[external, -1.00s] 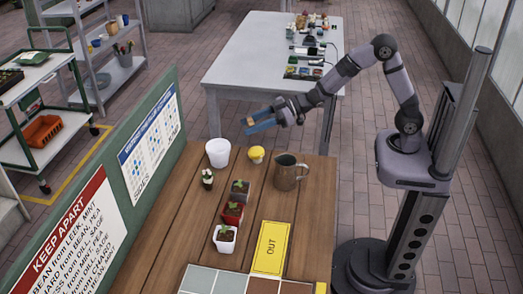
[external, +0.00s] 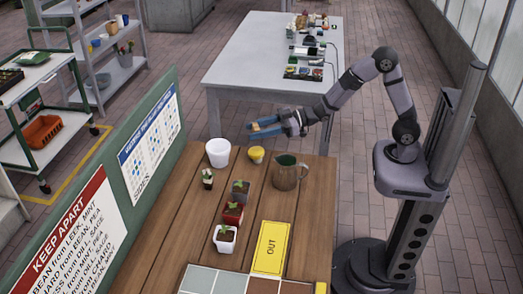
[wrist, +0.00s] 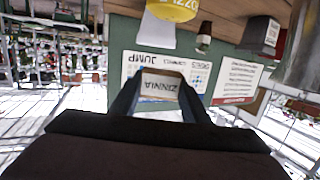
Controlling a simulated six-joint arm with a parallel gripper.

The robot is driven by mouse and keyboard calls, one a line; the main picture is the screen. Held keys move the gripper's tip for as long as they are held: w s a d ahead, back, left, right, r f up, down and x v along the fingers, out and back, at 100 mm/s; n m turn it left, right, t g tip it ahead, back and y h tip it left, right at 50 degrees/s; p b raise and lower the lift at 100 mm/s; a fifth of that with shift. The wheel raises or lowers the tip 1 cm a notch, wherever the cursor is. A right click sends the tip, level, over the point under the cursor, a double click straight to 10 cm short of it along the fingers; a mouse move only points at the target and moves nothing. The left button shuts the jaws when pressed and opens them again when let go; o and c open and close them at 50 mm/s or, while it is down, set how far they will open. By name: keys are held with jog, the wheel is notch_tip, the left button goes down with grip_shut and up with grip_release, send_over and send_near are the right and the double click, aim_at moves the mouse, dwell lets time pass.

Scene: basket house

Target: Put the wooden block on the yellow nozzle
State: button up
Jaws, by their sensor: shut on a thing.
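My gripper (external: 264,128) is shut on the wooden block (wrist: 159,85), held between its two blue fingers. The block reads "ZINNIA" upside down in the wrist view, and it shows only as a small brown patch in the external view. The yellow nozzle (external: 256,154) stands on the far part of the wooden table, below the gripper in the external picture and apart from the block. In the wrist view the nozzle (wrist: 175,9) is cut off by the top edge and shows part of its lettering.
Several small plant pots line the table in front. A yellow "OUT" sign (external: 271,248) lies nearer. A green board (external: 155,150) rises along the table's left side.

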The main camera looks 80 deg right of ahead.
aim_at(257, 149)
jog(key=shift+f, duration=3.05)
jog(key=shift+f+b, duration=0.15)
jog(key=shift+b, duration=0.2)
jog(key=o, duration=1.1)
jog(key=shift+s+d+r, duration=0.1)
jog(key=shift+s+r, duration=0.05)
jog(key=shift+r, duration=0.05)
jog(key=shift+v, duration=3.6)
